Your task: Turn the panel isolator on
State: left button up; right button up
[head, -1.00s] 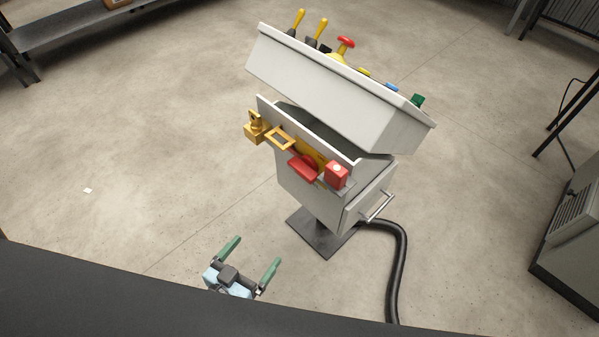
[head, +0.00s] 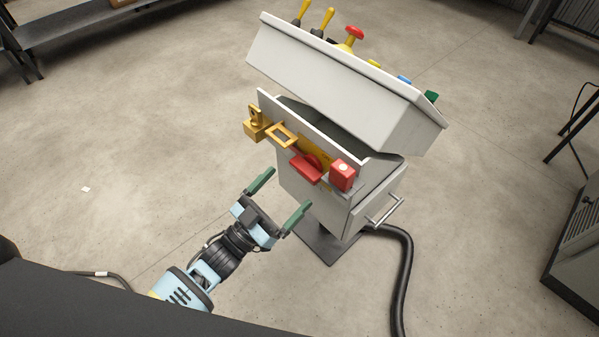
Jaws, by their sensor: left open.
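The control panel (head: 330,75) is a pale grey desk-shaped box on a cabinet and a dark foot plate. On the cabinet's near face, a red isolator handle (head: 305,168) sits on a yellow plate (head: 316,147). To its left are a brass padlock-like block (head: 255,126) and a yellow-framed hasp (head: 282,135). To its right is a red box with a pale round top (head: 342,174). My left gripper (head: 279,198) is open and empty, its green fingers pointing toward the cabinet, below the handle in the picture and apart from it. My right gripper is not in view.
Yellow levers (head: 321,20), a red mushroom button (head: 354,34) and coloured buttons stand on the panel's top. A metal bar handle (head: 384,209) juts from the cabinet's right side. A black hose (head: 403,280) runs along the floor.

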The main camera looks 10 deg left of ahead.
aim_at(301, 174)
pick_arm(q)
jog(key=shift+x, duration=2.8)
jog(key=shift+c, duration=0.2)
jog(key=c, duration=0.9)
